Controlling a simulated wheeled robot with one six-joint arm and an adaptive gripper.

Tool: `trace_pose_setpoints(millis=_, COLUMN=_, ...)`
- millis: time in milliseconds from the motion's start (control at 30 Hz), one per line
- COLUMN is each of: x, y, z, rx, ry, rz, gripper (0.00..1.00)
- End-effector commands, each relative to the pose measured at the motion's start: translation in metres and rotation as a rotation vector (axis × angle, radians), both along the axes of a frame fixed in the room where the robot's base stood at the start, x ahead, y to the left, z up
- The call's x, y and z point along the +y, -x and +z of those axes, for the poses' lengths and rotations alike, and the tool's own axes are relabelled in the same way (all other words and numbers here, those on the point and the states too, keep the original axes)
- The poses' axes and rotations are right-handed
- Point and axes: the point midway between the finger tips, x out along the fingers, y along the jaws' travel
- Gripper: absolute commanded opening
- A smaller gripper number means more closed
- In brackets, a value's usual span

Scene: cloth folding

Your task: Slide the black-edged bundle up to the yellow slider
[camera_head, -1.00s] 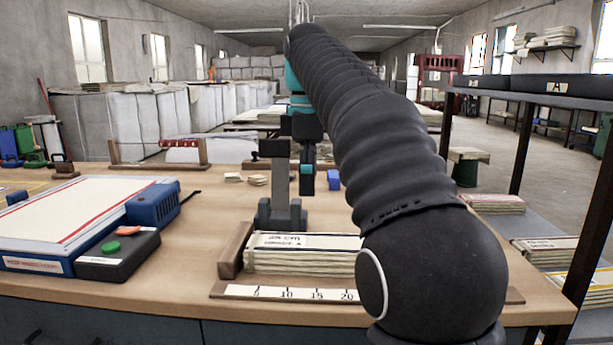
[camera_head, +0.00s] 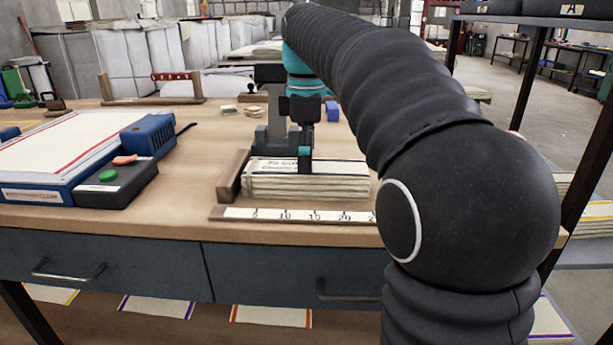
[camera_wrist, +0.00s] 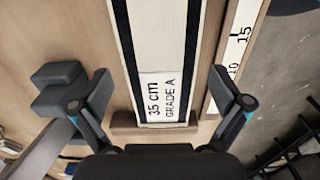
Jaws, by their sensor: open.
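The black-edged bundle (camera_head: 318,188) is a flat stack of pale cloth on the bench, lying along a ruler board (camera_head: 240,214). In the wrist view the bundle (camera_wrist: 157,40) shows dark borders and a label reading "35 cm GRADE A". Its near end is by a wooden stop (camera_wrist: 125,121), which in the head view (camera_head: 232,176) stands at the bundle's left end. My gripper (camera_head: 304,158) is over the bundle; in the wrist view its open fingers (camera_wrist: 165,100) are spread on either side of it. I cannot see the yellow slider; my arm hides the ruler's right end.
A grey upright fixture (camera_head: 271,120) stands just behind the bundle. A blue-framed board (camera_head: 65,160) and a black control box (camera_head: 115,185) with green and red buttons lie to the left. A small blue block (camera_head: 332,111) sits behind. Bench space between box and stop is clear.

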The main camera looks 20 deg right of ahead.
Motion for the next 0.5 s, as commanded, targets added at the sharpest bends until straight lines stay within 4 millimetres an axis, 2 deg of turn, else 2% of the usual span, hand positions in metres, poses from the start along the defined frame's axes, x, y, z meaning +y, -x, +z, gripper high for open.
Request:
trace_pose_setpoints(millis=33, x=0.0, y=0.001, z=-0.009, rx=0.001, ry=0.0, rz=0.0, gripper=1.0)
trace_pose_setpoints(millis=200, x=0.0, y=0.001, z=-0.026, rx=0.0, ry=0.0, rz=0.0, gripper=1.0)
trace_pose_setpoints(millis=500, x=0.0, y=0.0, z=-0.035, rx=-0.001, ry=0.0, rz=0.0, gripper=1.0)
